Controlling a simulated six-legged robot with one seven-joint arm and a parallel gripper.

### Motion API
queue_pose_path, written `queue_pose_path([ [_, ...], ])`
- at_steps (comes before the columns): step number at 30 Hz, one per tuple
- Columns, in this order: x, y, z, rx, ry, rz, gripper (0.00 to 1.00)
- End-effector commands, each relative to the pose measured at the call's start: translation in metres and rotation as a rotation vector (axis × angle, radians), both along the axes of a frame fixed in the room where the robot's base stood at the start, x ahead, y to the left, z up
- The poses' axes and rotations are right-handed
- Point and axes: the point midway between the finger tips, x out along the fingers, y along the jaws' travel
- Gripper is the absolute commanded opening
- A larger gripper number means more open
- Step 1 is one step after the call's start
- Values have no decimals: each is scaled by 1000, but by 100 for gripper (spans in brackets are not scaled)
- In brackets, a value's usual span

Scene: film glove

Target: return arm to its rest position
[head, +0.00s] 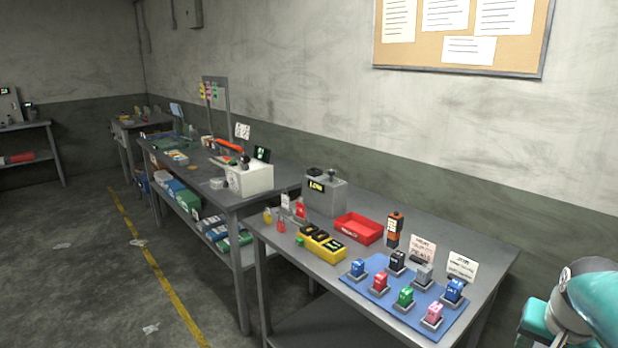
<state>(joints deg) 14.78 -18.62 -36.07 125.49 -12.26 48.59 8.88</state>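A teal and grey part of my arm (588,303) shows at the lower right edge, beside the right end of the near workbench and apart from it. Only a rounded grey piece and teal covers are in the picture; the rest is cut off by the frame. My gripper is not in view, so its fingers and anything in them cannot be seen.
The near grey workbench (462,228) holds a blue mat (383,287) with several colored blocks on stands, a red tray (358,229), a yellow holder (321,246) and a grey box (325,194). Another bench adjoins it. The floor left of the yellow line (150,258) is mostly clear.

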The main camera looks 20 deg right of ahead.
Motion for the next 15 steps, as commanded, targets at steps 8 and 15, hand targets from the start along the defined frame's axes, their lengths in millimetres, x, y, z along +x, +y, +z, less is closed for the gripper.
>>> queue_pose_path([
  [8, 67, 181, 19, -9, -82, 492, 55],
  [15, 52, 311, 16, -74, -93, 851, 55],
])
